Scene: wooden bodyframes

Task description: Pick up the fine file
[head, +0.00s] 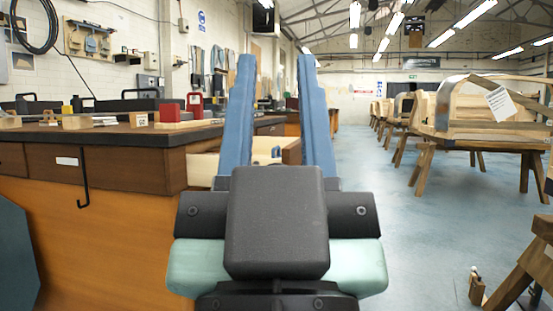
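I cannot make out a fine file for certain in the head view. My gripper (276,62) is in the middle of the picture, its two blue fingers pointing forward and apart. It is open, and nothing shows held between the fingers. Behind it, an open wooden drawer (203,169) sticks out from the workbench. A small blue item (276,152) shows in the drawer between the fingers, too small to identify. Part of the drawer is hidden by my gripper.
The workbench (110,180) fills the left side, with a red block (170,112) and several small wooden pieces on its dark top. A black hook (83,185) hangs on its front. Wooden frames on trestles (480,115) stand right. The blue floor (390,215) between is clear.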

